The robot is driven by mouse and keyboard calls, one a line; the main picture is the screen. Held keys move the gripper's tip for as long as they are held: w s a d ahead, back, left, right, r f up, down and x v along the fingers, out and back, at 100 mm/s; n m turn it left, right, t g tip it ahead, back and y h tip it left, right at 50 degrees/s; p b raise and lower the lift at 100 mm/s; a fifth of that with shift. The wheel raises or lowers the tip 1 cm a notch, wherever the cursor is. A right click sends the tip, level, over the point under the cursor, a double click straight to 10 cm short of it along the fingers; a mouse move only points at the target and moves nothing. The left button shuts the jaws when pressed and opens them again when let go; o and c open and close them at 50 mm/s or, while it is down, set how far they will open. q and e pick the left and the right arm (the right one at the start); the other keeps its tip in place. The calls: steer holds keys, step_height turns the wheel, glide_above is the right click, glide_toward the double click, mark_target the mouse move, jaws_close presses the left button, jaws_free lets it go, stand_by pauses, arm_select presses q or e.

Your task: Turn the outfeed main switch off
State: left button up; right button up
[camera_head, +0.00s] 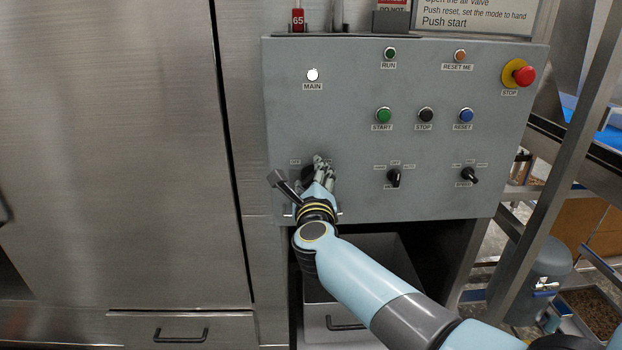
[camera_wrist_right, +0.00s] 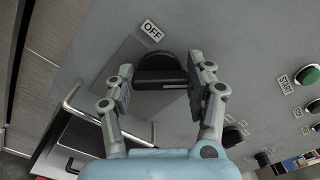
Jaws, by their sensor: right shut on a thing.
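The outfeed main switch is a black rotary knob (camera_wrist_right: 160,64) on a grey plate, with an OFF label (camera_wrist_right: 152,31) beside it in the right wrist view. My right gripper (camera_wrist_right: 166,76) has its fingers on either side of the knob and is shut on it. In the head view the right gripper (camera_head: 323,174) is at the lower left of the grey control panel (camera_head: 350,140) and hides most of the knob. The MAIN lamp (camera_head: 313,75) above looks white. My left gripper is not in view.
Two black selector knobs (camera_head: 394,178) (camera_head: 469,175) stand to the right of my gripper. START (camera_head: 384,115), STOP and RESET buttons are above them. A red emergency STOP (camera_head: 524,76) is at top right. A bent metal handle (camera_wrist_right: 72,98) lies close to my gripper.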

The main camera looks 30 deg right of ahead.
steer(key=n+p, duration=0.2)
steer(key=n, duration=0.1)
steer(key=shift+n, duration=0.4)
steer(key=n+p, duration=0.2)
steer(key=n, duration=0.2)
steer(key=shift+a+f+n+p, duration=0.1)
steer(key=shift+n+p, duration=0.2)
steer(key=n+p, duration=0.2)
steer(key=n, duration=0.2)
steer(key=shift+f, duration=0.2)
steer(key=n+p, duration=0.1)
steer(key=n, duration=0.4)
steer(key=shift+f+p, duration=0.2)
steer(key=shift+p, duration=0.1)
steer(key=shift+n, duration=0.4)
steer(key=o, duration=1.2)
